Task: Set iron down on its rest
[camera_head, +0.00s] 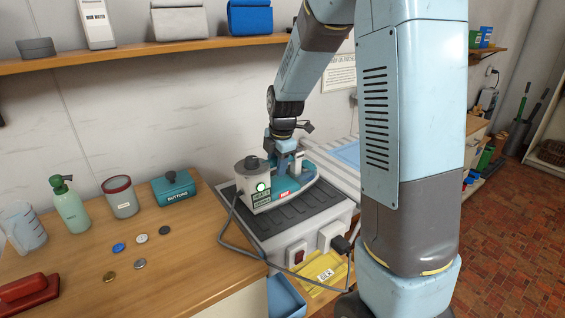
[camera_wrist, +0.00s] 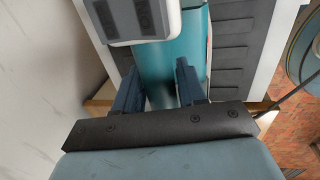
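The iron (camera_head: 262,188) is teal and light grey with a lit green lamp on its rear end. It sits level over the rest (camera_head: 295,212), a dark ribbed pad on a white cabinet; whether its sole touches the pad I cannot tell. My gripper (camera_head: 287,163) reaches down onto the iron from above. In the wrist view my gripper (camera_wrist: 160,82) has its two fingers on either side of a teal part of the iron (camera_wrist: 160,55), apparently closed on its handle. The contact faces are hidden. The ribbed rest (camera_wrist: 243,40) shows beyond the iron there.
A grey cord (camera_head: 222,232) runs from the iron to a plug (camera_head: 341,244) on the cabinet front. A shelf (camera_head: 140,53) runs along the wall above.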

